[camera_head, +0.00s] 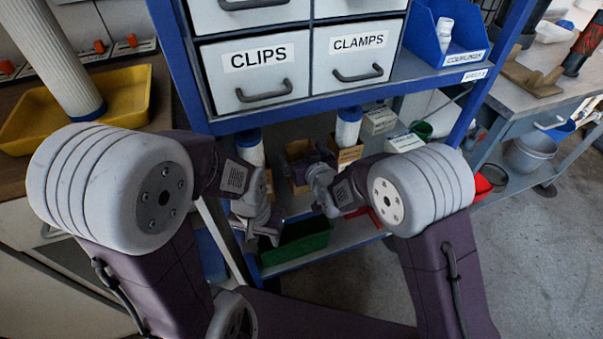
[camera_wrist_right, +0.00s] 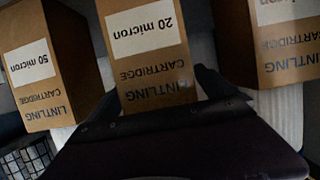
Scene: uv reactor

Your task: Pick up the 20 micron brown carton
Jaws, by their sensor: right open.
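The brown carton labelled 20 micron (camera_wrist_right: 152,60) stands in the middle of the right wrist view, with its print upside down. My right gripper (camera_wrist_right: 155,88) is open, with a dark finger on either side of the carton's near end; I cannot tell whether they touch it. In the head view my right gripper (camera_head: 302,160) reaches in over the lower shelf, by a brown carton (camera_head: 299,187) that is mostly hidden. My left gripper (camera_head: 262,226) hangs lower, beside the green bin, with nothing seen in it; its jaw opening is unclear.
A 50 micron carton (camera_wrist_right: 35,65) stands close on the left and another carton (camera_wrist_right: 272,45) on the right. A green bin (camera_head: 305,243) is at the shelf front. Drawers labelled CLIPS (camera_head: 255,75) and CLAMPS (camera_head: 357,62) hang above. White-and-blue cartridges (camera_head: 348,128) stand nearby.

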